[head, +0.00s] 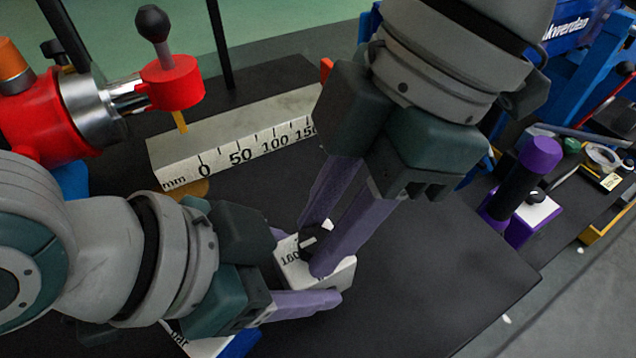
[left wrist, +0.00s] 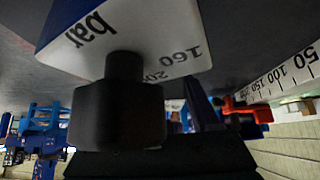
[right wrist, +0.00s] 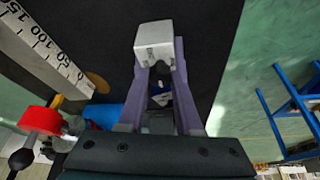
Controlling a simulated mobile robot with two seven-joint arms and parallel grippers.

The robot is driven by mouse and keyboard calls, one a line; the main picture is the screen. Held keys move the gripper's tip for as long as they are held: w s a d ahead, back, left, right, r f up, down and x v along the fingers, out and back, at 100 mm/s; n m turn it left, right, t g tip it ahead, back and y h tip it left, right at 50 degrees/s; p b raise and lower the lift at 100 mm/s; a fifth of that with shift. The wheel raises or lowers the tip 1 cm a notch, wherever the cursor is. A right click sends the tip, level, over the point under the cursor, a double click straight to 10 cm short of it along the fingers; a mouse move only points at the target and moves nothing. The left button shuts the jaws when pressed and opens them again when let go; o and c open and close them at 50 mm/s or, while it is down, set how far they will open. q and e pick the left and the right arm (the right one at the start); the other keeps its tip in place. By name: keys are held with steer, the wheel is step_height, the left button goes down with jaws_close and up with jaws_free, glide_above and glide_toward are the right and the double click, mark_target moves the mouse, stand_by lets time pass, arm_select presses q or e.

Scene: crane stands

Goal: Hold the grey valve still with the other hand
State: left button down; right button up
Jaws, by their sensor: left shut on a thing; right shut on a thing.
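The grey valve (head: 338,274) is a small grey-white block with a dark part on top, low in the middle of the head view. Its pale end also shows at the fingertips in the right wrist view (right wrist: 154,42). My left gripper (head: 292,268) reaches it from the left, its purple fingers shut around the block. My right gripper (head: 314,250) comes down from above, its fingers closed about the small dark part on the block. The fingers hide much of that part. A white face marked "bar" and "160" (left wrist: 150,50) fills the top of the left wrist view.
A pale millimetre scale (head: 235,138) lies behind on the black table (head: 450,260). A red fitting with a black-knobbed lever (head: 172,82) stands at the left. A purple-and-black device (head: 530,170) stands at the right. Bare table lies right of the valve.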

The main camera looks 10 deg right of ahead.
jaws_close()
steer(key=shift+m, duration=0.4)
steer(key=shift+s+m+t+h, duration=0.15)
steer(key=shift+m+t, duration=0.4)
steer(key=shift+m, duration=0.7)
steer(key=shift+s+m+t+h, duration=0.15)
steer(key=shift+m+t, duration=0.4)
steer(key=shift+m, duration=0.7)
steer(key=shift+w, duration=0.1)
steer(key=o, duration=0.6)
jaws_free()
